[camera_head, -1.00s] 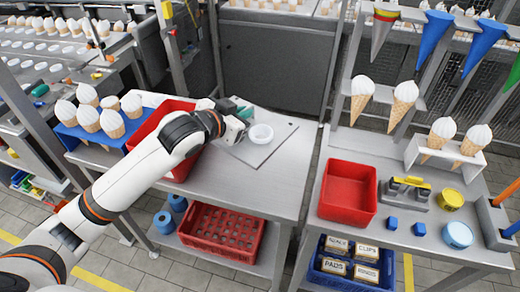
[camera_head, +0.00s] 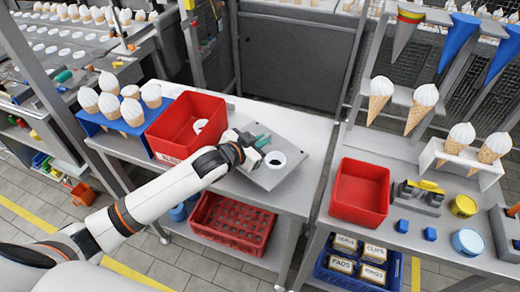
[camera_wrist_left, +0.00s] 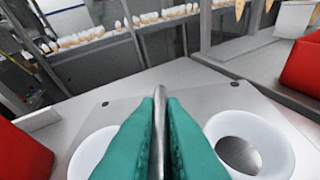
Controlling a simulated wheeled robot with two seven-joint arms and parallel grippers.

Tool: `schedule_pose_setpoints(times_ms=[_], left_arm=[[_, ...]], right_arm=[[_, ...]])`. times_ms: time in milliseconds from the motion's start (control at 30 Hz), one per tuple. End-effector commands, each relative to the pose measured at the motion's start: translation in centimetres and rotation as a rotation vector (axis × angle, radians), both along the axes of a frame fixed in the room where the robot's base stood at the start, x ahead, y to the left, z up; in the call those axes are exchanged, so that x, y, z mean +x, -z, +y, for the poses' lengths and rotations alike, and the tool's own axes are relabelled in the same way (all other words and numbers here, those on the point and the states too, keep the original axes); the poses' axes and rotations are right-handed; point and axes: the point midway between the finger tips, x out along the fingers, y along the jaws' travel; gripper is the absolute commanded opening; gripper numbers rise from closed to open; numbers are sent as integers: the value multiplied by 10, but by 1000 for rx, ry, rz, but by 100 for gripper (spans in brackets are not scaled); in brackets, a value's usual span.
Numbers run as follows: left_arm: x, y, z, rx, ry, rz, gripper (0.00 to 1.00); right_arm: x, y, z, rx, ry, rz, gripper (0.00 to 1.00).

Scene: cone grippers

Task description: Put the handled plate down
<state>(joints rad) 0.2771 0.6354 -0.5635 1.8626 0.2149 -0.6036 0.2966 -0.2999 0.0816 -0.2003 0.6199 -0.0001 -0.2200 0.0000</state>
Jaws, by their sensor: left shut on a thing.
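The handled plate (camera_head: 271,178) is a flat grey metal sheet at the right part of the left workbench. A white ring (camera_head: 285,160) with a dark opening sits on it. My left gripper (camera_head: 258,143) is over the plate's left part with teal fingers. In the left wrist view the teal fingers (camera_wrist_left: 160,135) are shut on the plate's upright metal handle (camera_wrist_left: 159,110), with a white ring (camera_wrist_left: 285,150) on the right and another white round piece at the left. I cannot tell whether the plate touches the bench. My right gripper is not in view.
A red crate (camera_head: 165,140) with a white round piece (camera_head: 200,126) in it stands left of the plate, near a blue rack of cones (camera_head: 88,127). Right of a gap is another bench with a red bin (camera_head: 342,205). Bare bench (camera_head: 305,125) lies behind the plate.

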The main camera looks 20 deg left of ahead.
Motion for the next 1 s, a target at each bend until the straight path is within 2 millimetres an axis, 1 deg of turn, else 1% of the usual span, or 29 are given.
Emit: schedule_pose_setpoints(times_ms=[200, 300, 667, 700, 767, 800, 833, 1000], left_arm=[[0, 26, -1, -3, 0, -2, 0], [0, 33, -1, -1, 1, -5, 0], [0, 36, -1, -2, 2, -6, 0], [-1, 40, 0, 1, 1, 2, 10], [-1, 39, 0, 1, 1, 2, 20], [-1, 39, 0, 1, 1, 2, 27], [-1, 39, 0, 1, 1, 2, 31], [-1, 39, 0, 1, 1, 2, 31]], right_arm=[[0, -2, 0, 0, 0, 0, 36], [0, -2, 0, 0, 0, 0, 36], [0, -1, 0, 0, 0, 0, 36], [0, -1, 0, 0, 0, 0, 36], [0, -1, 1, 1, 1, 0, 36], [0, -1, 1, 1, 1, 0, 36], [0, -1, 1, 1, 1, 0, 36], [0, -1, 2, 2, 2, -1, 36]])
